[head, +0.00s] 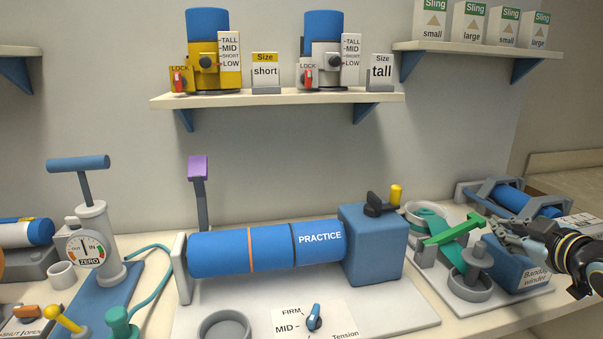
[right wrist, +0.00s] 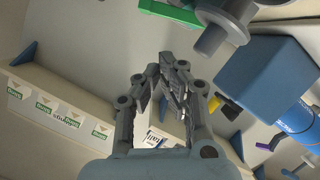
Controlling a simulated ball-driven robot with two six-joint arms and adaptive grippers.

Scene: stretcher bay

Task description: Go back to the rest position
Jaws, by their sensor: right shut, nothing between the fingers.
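My right gripper (head: 507,236) comes in from the right edge of the head view. It is shut and empty, close to the bandage winder (head: 519,262) and just right of its green bar (head: 453,229). Whether it touches the winder, I cannot tell. In the right wrist view my right gripper (right wrist: 168,68) shows its fingers together with nothing between them. The green bar (right wrist: 170,12) shows at the top of that view. My left gripper is not in either view.
A blue practice cylinder (head: 240,252) with a blue block (head: 373,245) stands mid-counter. A pump (head: 100,235) with a gauge is at left. A blue roll in a cradle (head: 525,199) lies behind the winder. Shelves (head: 275,98) hang above; sling boxes (head: 470,22) stand at upper right.

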